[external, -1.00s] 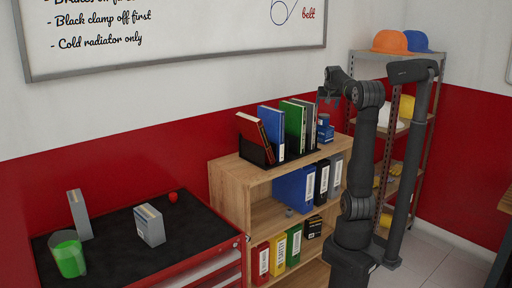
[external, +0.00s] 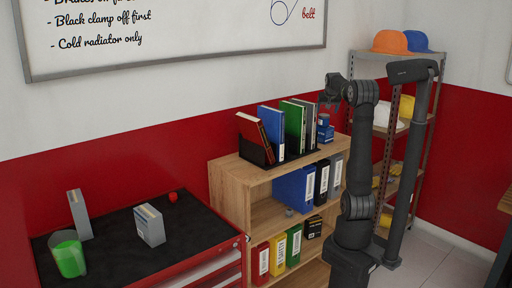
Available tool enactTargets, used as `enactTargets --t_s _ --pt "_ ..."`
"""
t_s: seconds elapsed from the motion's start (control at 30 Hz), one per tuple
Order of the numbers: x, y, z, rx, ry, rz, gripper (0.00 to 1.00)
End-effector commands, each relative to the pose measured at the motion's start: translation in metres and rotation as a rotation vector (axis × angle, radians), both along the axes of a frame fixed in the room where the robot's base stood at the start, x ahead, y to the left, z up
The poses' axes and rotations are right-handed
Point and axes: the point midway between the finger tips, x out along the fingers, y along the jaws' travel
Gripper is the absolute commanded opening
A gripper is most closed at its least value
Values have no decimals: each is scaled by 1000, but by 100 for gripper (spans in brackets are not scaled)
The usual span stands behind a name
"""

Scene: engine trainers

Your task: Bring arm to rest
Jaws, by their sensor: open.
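My gripper (external: 329,98) is at the end of my dark arm (external: 358,160), above the right end of the wooden bookshelf's top. It is open and I see nothing between its fingers. My arm stands nearly upright in front of the shelving, its wrist bent to the left. Small blue boxes (external: 325,131) sit on the shelf top just below my gripper, apart from it.
The wooden bookshelf (external: 228,172) holds a rack of upright books and several binders. A red tool cabinet (external: 215,262) at left carries boxes and a green cup (external: 69,257). A metal rack (external: 360,62) with hats stands behind my arm. Air above the cabinet is free.

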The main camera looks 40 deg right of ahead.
Motion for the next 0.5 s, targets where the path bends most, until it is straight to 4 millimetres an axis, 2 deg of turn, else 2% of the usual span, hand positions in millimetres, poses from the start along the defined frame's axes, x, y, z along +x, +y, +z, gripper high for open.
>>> enactTargets --t_s 0.1,0.5 --pt "-21 -10 14 -3 -3 -5 77" --pt "-84 -38 55 -2 -3 -4 77"
